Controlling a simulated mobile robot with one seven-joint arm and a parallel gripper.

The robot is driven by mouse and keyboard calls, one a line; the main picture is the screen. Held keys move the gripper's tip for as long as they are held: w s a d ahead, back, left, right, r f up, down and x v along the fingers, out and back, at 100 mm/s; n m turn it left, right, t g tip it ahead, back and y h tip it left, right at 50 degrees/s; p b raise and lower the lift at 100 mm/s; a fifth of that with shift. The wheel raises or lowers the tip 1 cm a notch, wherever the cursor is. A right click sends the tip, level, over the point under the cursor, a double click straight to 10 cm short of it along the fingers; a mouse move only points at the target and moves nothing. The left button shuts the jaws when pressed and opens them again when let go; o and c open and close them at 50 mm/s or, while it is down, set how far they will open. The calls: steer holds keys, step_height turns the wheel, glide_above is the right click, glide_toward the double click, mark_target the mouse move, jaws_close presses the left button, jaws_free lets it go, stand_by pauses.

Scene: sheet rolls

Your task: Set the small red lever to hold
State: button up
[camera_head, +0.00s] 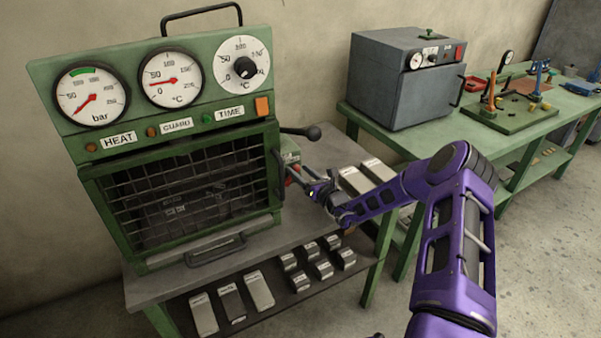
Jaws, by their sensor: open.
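The green press machine (180,130) stands on the near bench, with gauges and a barred front. A small red part (289,180), which looks like the small red lever, shows at its right side, below a small green block (290,157). My gripper (299,178) is open and reaches in from the right, with its fingertips close beside the red part. I cannot tell whether they touch it. The gripper partly hides the red part, so its setting and any hold marking cannot be read.
A black-knobbed handle (312,132) sticks out from the machine's right side, above my gripper. Pale labelled blocks (378,169) lie on the bench to the right. Several more blocks (260,291) are on the lower shelf. A grey oven (405,80) stands on the bench behind.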

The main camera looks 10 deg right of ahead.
jaws_close()
stand_by(0.3)
stand_by(1.2)
